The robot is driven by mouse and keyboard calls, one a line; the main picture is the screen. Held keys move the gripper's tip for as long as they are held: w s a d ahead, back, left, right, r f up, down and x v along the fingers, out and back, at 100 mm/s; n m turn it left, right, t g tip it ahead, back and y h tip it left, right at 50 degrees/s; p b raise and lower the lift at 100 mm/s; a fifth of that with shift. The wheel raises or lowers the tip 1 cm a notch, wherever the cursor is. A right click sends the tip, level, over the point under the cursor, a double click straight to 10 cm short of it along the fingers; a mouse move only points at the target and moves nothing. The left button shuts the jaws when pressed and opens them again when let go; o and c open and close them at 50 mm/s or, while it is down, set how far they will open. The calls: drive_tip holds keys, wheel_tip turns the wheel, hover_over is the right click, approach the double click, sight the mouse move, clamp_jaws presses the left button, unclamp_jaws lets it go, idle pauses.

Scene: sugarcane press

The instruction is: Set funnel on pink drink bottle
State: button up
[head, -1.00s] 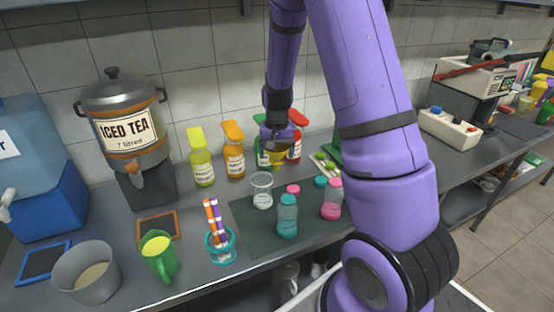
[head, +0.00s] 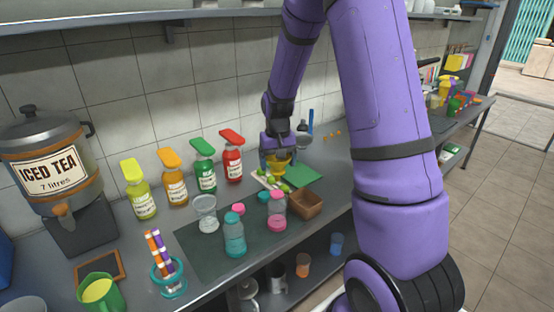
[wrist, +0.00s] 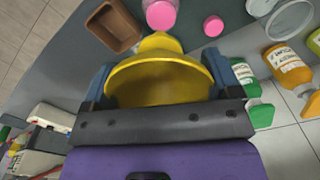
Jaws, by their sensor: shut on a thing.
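My gripper (head: 278,152) is shut on a yellow funnel (head: 277,166), above the counter near the green board. In the wrist view the funnel (wrist: 158,78) fills the space between the fingers (wrist: 160,80), its narrow end toward the top of the picture. The pink drink bottle (head: 277,213) stands upright on the dark mat, nearer the head camera than the funnel. In the wrist view, the pink bottle (wrist: 160,14) shows just beyond the funnel's narrow end. The funnel is apart from the bottle in the head view.
A teal bottle (head: 234,236) and a pink cap (head: 238,208) are left of the pink bottle. A brown box (head: 308,204) stands close on its right. A clear glass (head: 206,214) and several sauce bottles, including a red one (head: 232,162), stand further left. A green board (head: 304,178) lies behind.

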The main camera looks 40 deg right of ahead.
sight(277, 180)
drive_tip(key=shift+a+f, duration=0.1)
drive_tip(key=shift+f, duration=2.8)
drive_tip(key=shift+f, duration=0.1)
drive_tip(key=o, duration=0.7)
drive_tip(key=shift+o, duration=0.2)
drive_tip(key=shift+r, duration=3.5)
